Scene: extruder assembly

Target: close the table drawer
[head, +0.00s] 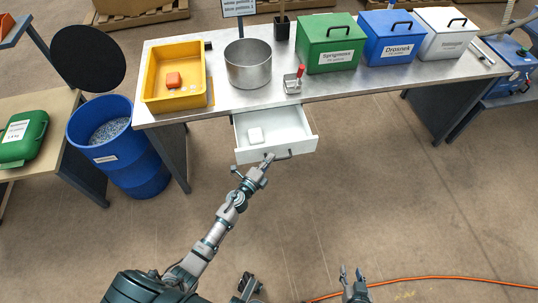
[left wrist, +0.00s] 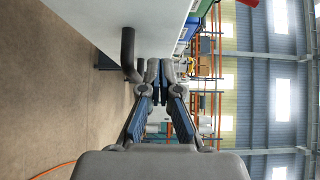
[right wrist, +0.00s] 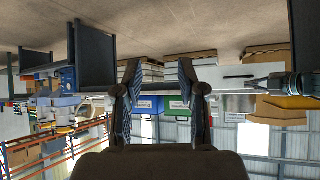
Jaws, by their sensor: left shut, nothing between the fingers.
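The white table drawer (head: 300,141) is pulled out below the front edge of the metal-topped table (head: 222,106). A small white block (head: 256,135) lies inside it. The drawer's dark handle (head: 284,156) is on its front panel, and shows in the left wrist view (left wrist: 128,50) beside the fingers. My left gripper (head: 267,161) is shut and empty at the drawer front, close to the handle's left end. I cannot tell whether it touches. My right gripper (head: 353,272) is low and away from the drawer; its fingers stand apart and empty in the right wrist view (right wrist: 158,72).
On the table stand a yellow bin (head: 160,103), a metal pot (head: 248,66) and green (head: 328,55), blue (head: 389,50) and white boxes (head: 447,48). A blue barrel (head: 135,165) stands left of the drawer. An orange cable (head: 430,278) crosses the otherwise open floor.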

